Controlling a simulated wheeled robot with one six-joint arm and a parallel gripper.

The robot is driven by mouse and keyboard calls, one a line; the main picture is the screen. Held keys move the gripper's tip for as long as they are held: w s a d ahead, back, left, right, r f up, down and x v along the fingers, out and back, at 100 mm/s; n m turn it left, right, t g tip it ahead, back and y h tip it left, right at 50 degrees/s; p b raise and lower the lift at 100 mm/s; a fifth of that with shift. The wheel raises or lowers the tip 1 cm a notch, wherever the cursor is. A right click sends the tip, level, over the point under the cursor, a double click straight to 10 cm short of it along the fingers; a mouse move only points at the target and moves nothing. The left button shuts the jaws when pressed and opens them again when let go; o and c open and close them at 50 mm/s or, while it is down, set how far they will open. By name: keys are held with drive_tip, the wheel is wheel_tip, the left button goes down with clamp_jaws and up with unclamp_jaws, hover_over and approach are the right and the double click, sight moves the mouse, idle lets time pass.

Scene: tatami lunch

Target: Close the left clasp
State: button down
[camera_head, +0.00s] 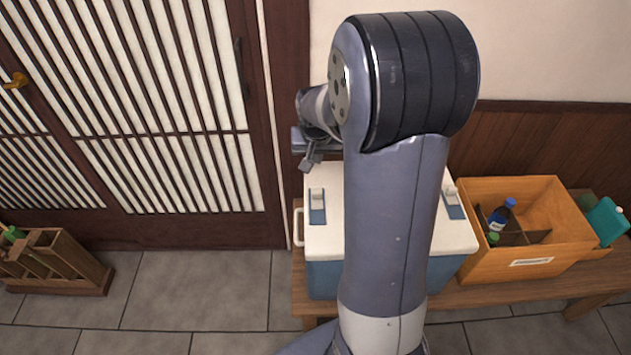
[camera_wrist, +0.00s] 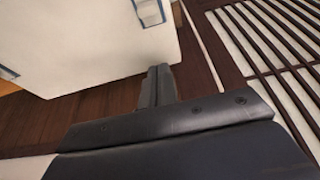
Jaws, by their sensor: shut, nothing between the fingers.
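A cooler box with a white lid (camera_head: 330,240) and blue body (camera_head: 322,280) stands on a wooden bench, partly hidden by my arm. The left clasp (camera_head: 317,206), a pale tab over a blue plate, is at the lid's left; it seems to show at the top of the wrist view (camera_wrist: 150,11). I cannot tell whether it is open or closed. The right clasp (camera_head: 452,198) is just right of my arm. My gripper (camera_head: 309,163) is shut and empty, by the lid's back left corner, apart from the left clasp. Its fingers show in the wrist view (camera_wrist: 158,80).
A wooden crate (camera_head: 540,255) with a blue-capped bottle (camera_head: 501,215) stands right of the cooler on the bench (camera_head: 500,293). A teal object (camera_head: 606,222) is at its right. A slatted door (camera_head: 150,100) is at left, with a wooden rack (camera_head: 55,265) on the tiled floor.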

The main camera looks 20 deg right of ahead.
sight(317, 199)
drive_tip(key=x, duration=0.9)
drive_tip(key=shift+w+d+f, duration=0.1)
drive_tip(key=shift+f, duration=0.25)
drive_tip(key=shift+s+f, duration=0.15)
drive_tip(key=shift+s, duration=0.05)
drive_tip(key=shift+s+a+p, duration=0.2)
drive_tip(key=shift+s+a, duration=0.2)
drive_tip(key=shift+s, duration=0.4)
drive_tip(key=shift+s+a+p, duration=0.2)
drive_tip(key=shift+s+a, duration=0.2)
drive_tip(key=shift+s, duration=0.35)
drive_tip(key=shift+s+a+b, duration=0.3)
drive_tip(key=shift+s+b, duration=0.1)
drive_tip(key=shift+s, duration=0.35)
drive_tip(key=shift+s+a+b, duration=0.3)
drive_tip(key=shift+s+b, duration=0.1)
drive_tip(key=shift+s, duration=0.35)
drive_tip(key=shift+f, duration=0.1)
